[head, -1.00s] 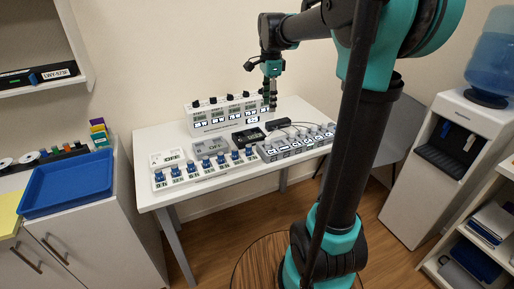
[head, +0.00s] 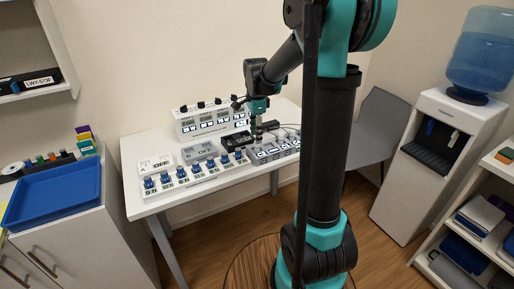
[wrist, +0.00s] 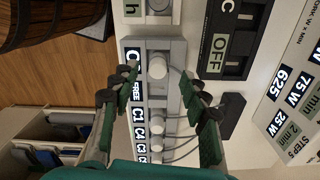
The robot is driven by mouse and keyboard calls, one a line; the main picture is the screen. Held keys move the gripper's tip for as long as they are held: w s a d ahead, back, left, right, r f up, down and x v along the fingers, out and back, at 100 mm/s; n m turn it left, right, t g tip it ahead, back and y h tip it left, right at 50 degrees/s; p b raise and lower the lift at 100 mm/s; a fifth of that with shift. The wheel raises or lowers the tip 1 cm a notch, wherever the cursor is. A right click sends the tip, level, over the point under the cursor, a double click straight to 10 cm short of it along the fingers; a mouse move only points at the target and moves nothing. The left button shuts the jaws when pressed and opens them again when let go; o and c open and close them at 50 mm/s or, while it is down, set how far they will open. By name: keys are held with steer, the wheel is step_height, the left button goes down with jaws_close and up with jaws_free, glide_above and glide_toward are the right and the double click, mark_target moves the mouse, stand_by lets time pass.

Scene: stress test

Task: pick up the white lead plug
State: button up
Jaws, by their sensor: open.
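A white lead plug (wrist: 157,65) stands on a grey strip (wrist: 180,57) with labelled positions, between my open fingers in the wrist view. A pale cable leaves it to the right. More white plugs with cables, such as one near the label C1 (wrist: 155,116), stand in a row below it. My gripper (wrist: 158,84) is open and empty, one finger on each side of the strip. Contact with the plug cannot be told. In the head view my gripper (head: 257,136) is low over the left end of the strip (head: 278,151); the plug there is too small to make out.
A black unit reading OFF (wrist: 228,40) and a small black block (wrist: 232,115) lie close to my right finger in the wrist view. A strip with blue knobs (head: 195,173) and a white display box (head: 210,120) share the white table (head: 130,150).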

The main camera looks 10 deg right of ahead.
mark_target(257, 147)
steer(key=shift+s+d+f, duration=0.1)
steer(key=shift+f, duration=2.2)
jaws_close()
